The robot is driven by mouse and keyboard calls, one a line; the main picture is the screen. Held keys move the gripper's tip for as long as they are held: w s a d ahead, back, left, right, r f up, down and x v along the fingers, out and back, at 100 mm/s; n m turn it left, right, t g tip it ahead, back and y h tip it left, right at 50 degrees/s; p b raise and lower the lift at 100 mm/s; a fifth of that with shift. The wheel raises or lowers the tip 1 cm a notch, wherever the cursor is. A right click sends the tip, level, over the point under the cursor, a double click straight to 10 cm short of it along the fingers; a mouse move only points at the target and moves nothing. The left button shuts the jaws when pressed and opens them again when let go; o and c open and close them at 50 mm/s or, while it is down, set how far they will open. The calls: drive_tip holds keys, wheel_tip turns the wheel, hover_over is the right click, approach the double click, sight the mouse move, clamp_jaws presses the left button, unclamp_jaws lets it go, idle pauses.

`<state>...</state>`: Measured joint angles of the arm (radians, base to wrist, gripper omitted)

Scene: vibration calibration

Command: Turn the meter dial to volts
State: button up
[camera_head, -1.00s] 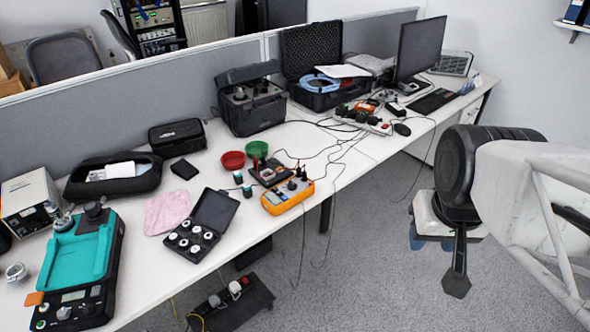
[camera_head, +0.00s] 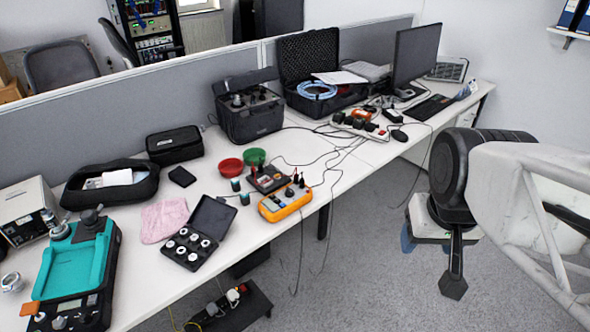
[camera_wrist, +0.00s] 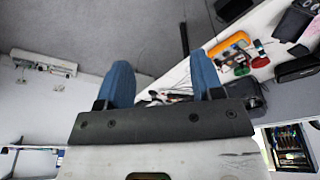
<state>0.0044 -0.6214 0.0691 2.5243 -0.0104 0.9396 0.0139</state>
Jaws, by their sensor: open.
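The meter (camera_head: 285,202) is a yellow-orange handheld unit lying near the front edge of the white table in the head view, with leads plugged in. Its dial is too small to read. In the wrist view the meter (camera_wrist: 229,43) shows small, beyond and to the right of the fingers. My gripper (camera_wrist: 163,82) has two blue fingers spread wide with nothing between them. In the head view my gripper (camera_head: 407,240) is at the right, beyond the table's front edge and well away from the meter; it is partly hidden by my arm.
A small dark box (camera_head: 268,180) with leads sits just behind the meter. Red (camera_head: 230,167) and green (camera_head: 254,156) bowls stand behind it. An open black case of round parts (camera_head: 199,232) lies to its left. Cables hang over the table edge. Floor space before the table is mostly clear.

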drive_tip(key=w+a+n, duration=0.2)
drive_tip(key=w+a, duration=0.2)
drive_tip(key=w, duration=1.1)
drive_tip(key=n+g, duration=0.3)
drive_tip(key=n, duration=0.2)
hover_over(291, 191)
drive_tip(key=f, duration=2.5)
drive_tip(key=shift+s+d+f, duration=0.2)
drive_tip(key=shift+w+a+f, duration=0.2)
drive_tip(key=shift+a+f, duration=0.05)
drive_tip(key=shift+f, duration=0.1)
drive_tip(key=shift+f, duration=0.2)
drive_tip(key=shift+f, duration=3.7)
